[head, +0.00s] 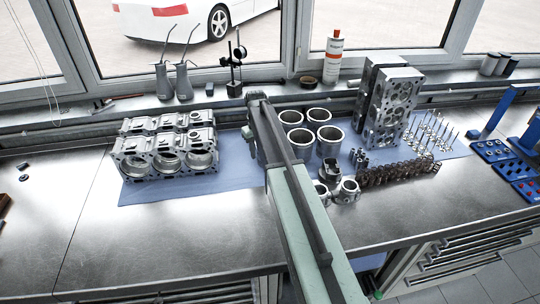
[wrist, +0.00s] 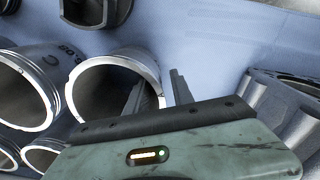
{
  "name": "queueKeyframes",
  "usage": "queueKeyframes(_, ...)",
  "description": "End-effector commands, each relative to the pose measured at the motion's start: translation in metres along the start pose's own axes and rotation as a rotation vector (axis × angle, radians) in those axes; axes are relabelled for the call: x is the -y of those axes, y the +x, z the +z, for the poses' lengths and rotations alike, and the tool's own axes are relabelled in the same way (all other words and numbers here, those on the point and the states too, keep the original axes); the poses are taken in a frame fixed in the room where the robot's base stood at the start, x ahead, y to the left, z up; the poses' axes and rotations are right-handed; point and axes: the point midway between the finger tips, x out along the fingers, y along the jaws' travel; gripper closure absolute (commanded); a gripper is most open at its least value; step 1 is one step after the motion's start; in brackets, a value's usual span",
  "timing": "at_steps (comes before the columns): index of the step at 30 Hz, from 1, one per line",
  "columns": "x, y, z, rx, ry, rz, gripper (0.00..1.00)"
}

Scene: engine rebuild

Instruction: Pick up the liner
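Several grey metal cylinder liners stand upright on a blue mat (head: 235,174) in the head view, right of my arm; one is the front right liner (head: 328,150). In the wrist view, a liner (wrist: 154,75) sits at my gripper (wrist: 160,82). The left finger overlaps its bore and the right finger is outside its rim, with a gap between that finger and the wall. The gripper is open and holds nothing. How deep the fingers reach cannot be told. The head view hides the fingers behind my arm. Another liner (wrist: 55,95) stands close at left in the wrist view.
An engine block (head: 165,155) lies left of my arm, and a cylinder head (head: 388,105) stands at right. Pistons (head: 346,190) and a row of springs (head: 400,173) lie in front of it. Blue trays (head: 492,150) are far right. The front left bench is mostly clear.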

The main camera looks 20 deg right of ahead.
Motion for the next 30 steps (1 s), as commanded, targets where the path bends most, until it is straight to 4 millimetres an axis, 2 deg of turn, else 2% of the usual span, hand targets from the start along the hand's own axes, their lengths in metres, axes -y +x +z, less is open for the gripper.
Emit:
queueKeyframes(1,-0.001,0.019,0.003,0.000,0.001,0.000,0.71)
queueKeyframes(3,-0.001,0.029,0.002,0.000,0.000,0.000,0.71)
queueKeyframes(11,-0.001,0.028,0.002,0.000,0.001,0.000,0.71)
queueKeyframes(15,-0.002,0.028,0.002,0.000,0.001,0.000,1.00)
queueKeyframes(30,-0.003,0.028,0.002,-0.001,0.002,0.000,1.00)
